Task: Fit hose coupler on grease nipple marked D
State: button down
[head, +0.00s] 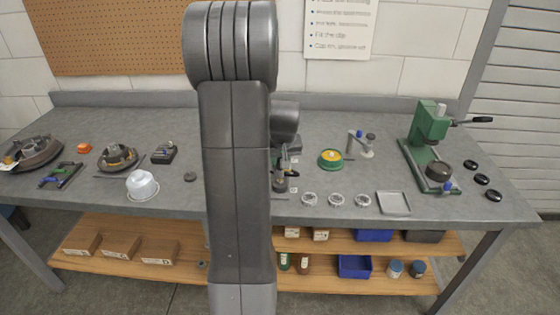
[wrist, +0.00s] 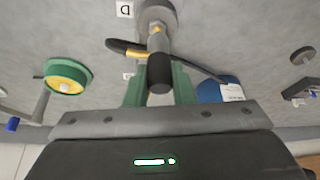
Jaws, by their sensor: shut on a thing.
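My gripper (wrist: 160,88) has its green fingers closed on the hose coupler (wrist: 160,70), a dark cylinder with a grey far part. A round grey fitting (wrist: 157,12) stands at the top of the wrist view, beside a white label marked D (wrist: 125,9). A small brass-coloured spot (wrist: 157,29) shows where the coupler's far end meets the fitting. I cannot tell whether the coupler is seated on a nipple or only in line with it. A black and yellow piece (wrist: 126,48) crosses beside the coupler. In the head view my arm hides most of this area.
A green and yellow round part (wrist: 67,76) and a blue round thing (wrist: 218,90) lie nearby. In the head view, several metal rings (head: 336,199), a grey tray (head: 393,203) and a green press (head: 428,140) stand to the right.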

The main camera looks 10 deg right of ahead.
jog(key=shift+f+b, duration=0.9)
jog(key=shift+b, duration=0.1)
dwell(1.6)
jog(key=c, duration=0.7)
grip_release()
jog(key=shift+c, duration=0.2)
jog(key=shift+r+p, duration=2.3)
jog(key=shift+r, duration=1.25)
jog(key=shift+f, duration=0.15)
